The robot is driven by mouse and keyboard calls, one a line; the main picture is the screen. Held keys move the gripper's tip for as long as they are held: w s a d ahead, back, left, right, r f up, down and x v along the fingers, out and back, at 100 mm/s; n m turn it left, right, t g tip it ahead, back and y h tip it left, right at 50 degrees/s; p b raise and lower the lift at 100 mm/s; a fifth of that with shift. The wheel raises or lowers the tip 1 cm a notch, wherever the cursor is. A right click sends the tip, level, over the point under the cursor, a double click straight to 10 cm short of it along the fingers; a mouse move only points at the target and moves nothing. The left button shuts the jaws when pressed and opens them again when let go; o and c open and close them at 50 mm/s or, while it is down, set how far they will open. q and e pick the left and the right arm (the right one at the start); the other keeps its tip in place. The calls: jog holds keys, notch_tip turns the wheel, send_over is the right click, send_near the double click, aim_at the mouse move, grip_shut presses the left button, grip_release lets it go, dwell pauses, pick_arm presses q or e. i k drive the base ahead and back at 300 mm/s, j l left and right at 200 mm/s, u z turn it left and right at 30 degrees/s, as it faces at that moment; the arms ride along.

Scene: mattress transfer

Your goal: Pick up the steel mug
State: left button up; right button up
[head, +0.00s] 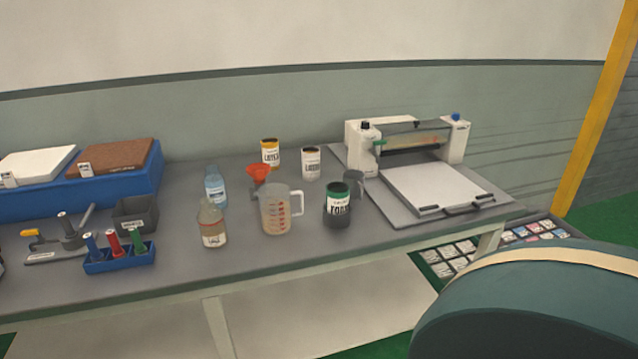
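A small grey mug (355,184), which looks like the steel mug, stands on the grey workbench (300,262). It is just behind and to the right of a dark jar with a green band (338,206), which hides part of it. The mug is close to the left edge of the press's base plate (401,217); I cannot tell if they touch. Neither of my grippers shows in the head view.
A measuring jug (275,212), bottle (212,226), blue bottle (215,187), red funnel (258,174), yellow-lidded tin (270,153) and white tin (311,163) stand left of the mug. A white roller press (455,143) is right. A large teal rounded object (530,310) fills the lower right.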

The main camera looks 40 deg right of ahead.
aim_at(355, 187)
jog(key=l+u, duration=0.25)
jog(key=l, duration=0.25)
jog(key=k+l+u, duration=0.25)
jog(key=l, duration=0.25)
jog(key=k+l, duration=0.1)
jog(key=l, duration=0.35)
jog(key=k+l+u, duration=0.1)
jog(key=l, duration=0.3)
jog(key=k+l, duration=0.15)
jog(key=l, duration=0.25)
jog(key=k+l+u, duration=0.1)
jog(key=l, duration=0.35)
jog(key=k+l, duration=0.15)
jog(key=l, duration=0.25)
jog(key=u, duration=0.05)
